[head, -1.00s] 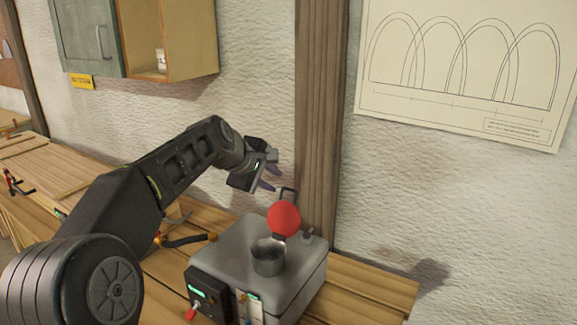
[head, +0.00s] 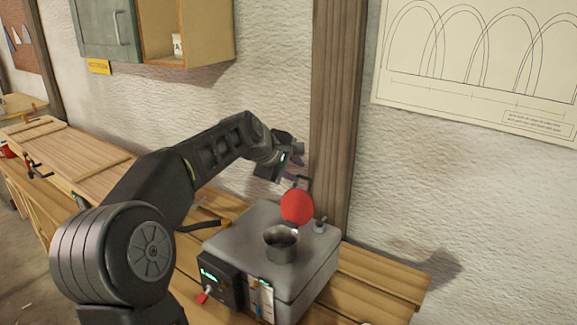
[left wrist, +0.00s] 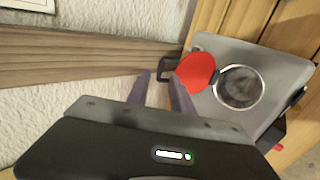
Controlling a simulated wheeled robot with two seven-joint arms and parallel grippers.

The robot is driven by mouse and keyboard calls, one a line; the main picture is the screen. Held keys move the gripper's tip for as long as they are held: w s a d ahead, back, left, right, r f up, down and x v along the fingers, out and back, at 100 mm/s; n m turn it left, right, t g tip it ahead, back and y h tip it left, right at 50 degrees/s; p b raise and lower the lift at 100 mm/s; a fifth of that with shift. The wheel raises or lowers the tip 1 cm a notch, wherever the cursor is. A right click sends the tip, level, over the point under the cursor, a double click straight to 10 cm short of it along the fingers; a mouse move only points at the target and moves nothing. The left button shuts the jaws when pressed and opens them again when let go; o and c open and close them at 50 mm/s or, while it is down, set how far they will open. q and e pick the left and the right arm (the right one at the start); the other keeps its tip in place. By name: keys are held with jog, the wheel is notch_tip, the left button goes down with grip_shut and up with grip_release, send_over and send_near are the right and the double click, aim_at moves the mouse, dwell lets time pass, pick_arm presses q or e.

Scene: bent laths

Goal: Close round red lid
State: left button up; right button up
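The round red lid (head: 297,206) stands raised behind the round metal opening (head: 281,243) on top of the grey metal box (head: 318,262). A dark loop handle sticks up behind the lid. In the left wrist view the red lid (left wrist: 197,72) lies beside the open metal mouth (left wrist: 239,87), and the dark handle (left wrist: 169,70) is at its left edge. My left gripper (head: 293,163) is just above and behind the lid. In the left wrist view its two fingers (left wrist: 157,90) are apart, with nothing seen between them. My right gripper is not in view.
The box stands on a wooden bench (head: 370,285) against a rough white wall. A wooden post (head: 338,110) rises close behind the gripper and box. An open cabinet (head: 180,40) hangs upper left.

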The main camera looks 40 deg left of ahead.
aim_at(305, 177)
pick_arm(q)
jog(key=p+x, duration=0.1)
jog(key=x, duration=0.6)
jog(key=shift+a+f, duration=0.1)
grip_shut()
jog(key=shift+r, duration=0.35)
dwell(1.1)
jog(key=shift+s+r, duration=0.2)
jog(key=shift+s, duration=0.5)
jog(key=shift+s+r, duration=0.25)
jog(key=shift+s, duration=0.7)
